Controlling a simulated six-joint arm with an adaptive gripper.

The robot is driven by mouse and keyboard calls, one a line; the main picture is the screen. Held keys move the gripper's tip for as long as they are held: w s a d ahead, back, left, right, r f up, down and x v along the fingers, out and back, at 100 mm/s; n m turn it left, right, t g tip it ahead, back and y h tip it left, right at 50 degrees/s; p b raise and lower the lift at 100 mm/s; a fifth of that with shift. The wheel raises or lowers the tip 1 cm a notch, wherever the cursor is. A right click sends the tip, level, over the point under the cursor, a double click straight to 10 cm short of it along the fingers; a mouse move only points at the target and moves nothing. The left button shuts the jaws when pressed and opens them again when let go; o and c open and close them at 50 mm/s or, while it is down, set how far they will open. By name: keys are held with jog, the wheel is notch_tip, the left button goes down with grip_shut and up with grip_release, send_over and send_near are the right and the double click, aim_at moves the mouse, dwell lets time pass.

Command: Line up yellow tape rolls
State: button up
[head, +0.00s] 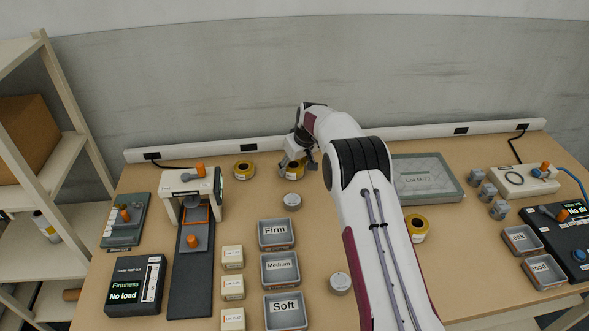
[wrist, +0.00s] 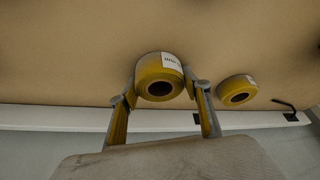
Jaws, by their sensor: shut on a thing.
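My gripper (head: 298,165) is at the back of the table, pointing down. It is shut on a yellow tape roll (head: 294,173), partly hidden by the fingers in the head view. In the wrist view the held roll (wrist: 160,80) sits between the two fingertips (wrist: 163,92), with a white label on it. A second yellow tape roll (head: 244,170) lies flat to its left near the back edge; it also shows in the wrist view (wrist: 237,91). A third yellow tape roll (head: 416,228) lies to the right of my arm, apart from the others.
Grey trays marked Firm (head: 277,234), Medium (head: 280,270) and Soft (head: 286,311) stand in a column at front centre. A grey round piece (head: 292,201) lies just in front of my gripper. A Lot M-72 case (head: 428,178) is right of my arm. A white press (head: 190,190) stands left.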

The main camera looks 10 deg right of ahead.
aim_at(299, 168)
jog(key=shift+w+a, duration=0.1)
jog(key=shift+w, duration=0.95)
jog(key=shift+w, duration=0.1)
jog(key=o, duration=1.2)
jog(key=shift+r, duration=0.1)
jog(key=shift+v, duration=5.95)
